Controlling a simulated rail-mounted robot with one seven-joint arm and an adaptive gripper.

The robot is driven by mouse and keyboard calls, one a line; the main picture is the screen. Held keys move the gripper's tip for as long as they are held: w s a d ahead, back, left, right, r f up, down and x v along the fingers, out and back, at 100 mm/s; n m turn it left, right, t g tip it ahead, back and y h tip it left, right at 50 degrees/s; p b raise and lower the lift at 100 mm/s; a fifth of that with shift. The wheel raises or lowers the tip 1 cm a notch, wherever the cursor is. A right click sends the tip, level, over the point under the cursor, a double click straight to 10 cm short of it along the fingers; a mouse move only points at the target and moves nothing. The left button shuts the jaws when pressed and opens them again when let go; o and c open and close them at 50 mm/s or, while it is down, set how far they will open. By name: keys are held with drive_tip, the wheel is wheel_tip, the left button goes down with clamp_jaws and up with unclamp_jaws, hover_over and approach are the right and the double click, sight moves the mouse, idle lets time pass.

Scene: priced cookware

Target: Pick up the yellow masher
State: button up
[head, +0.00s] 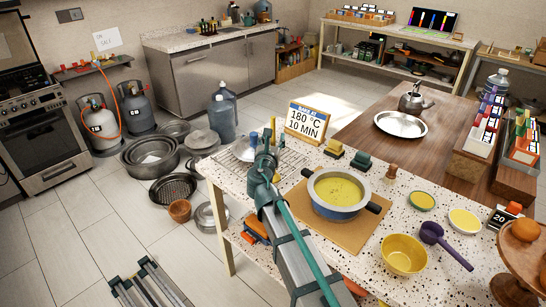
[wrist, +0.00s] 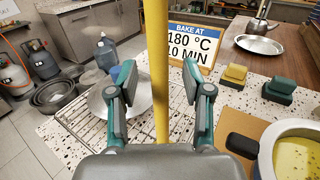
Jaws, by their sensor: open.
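In the wrist view a yellow upright bar (wrist: 155,70) runs from the top edge down between my fingers. It looks like the handle of the yellow masher; its head is not visible. My gripper (wrist: 158,85) is open, with one teal finger on each side of the bar and a visible gap on both sides. In the head view my gripper (head: 267,150) is over the back left of the speckled table, by the wire rack, and my arm hides much of that spot.
A "180 °C 10 MIN" sign (head: 305,122) stands behind my gripper. Yellow and green blocks (head: 334,148) (head: 361,160) and a pot (head: 338,193) on a board are to the right. A yellow bowl (head: 403,254) is nearer the front.

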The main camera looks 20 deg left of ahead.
drive_tip(key=shift+w, duration=0.15)
clamp_jaws()
drive_tip(key=shift+r, duration=0.15)
